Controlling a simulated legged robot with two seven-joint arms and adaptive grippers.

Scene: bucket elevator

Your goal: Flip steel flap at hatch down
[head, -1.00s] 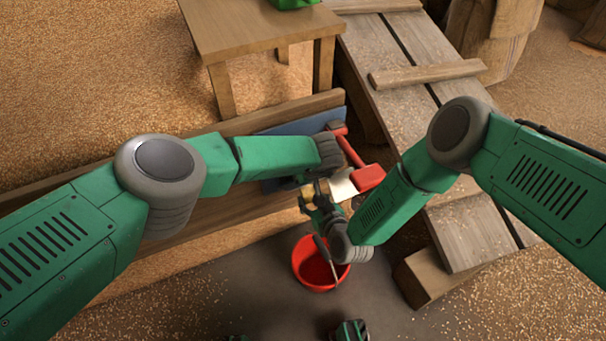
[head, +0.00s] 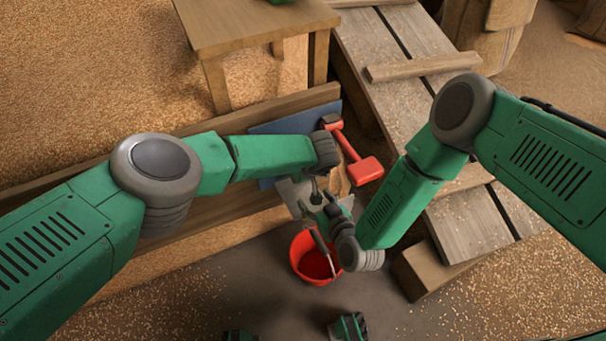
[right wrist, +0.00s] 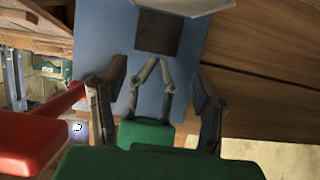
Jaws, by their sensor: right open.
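A blue panel (head: 270,127) stands at the wooden board, partly hidden by my left arm. In the right wrist view the blue panel (right wrist: 95,35) has a dark square opening (right wrist: 158,35), uncovered. A pale grey steel flap (right wrist: 185,4) shows just past its edge at the top of that view, cut by the frame. In the head view grey plate (head: 290,192) shows below the panel, partly covered by my grippers.
A red handle (head: 350,150) juts out at the panel's right side. A red bucket (head: 310,265) stands on the floor below my grippers. A plank ramp (head: 465,235) lies to the right, and a wooden table (head: 245,25) stands behind. The wooden board (head: 250,205) runs left.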

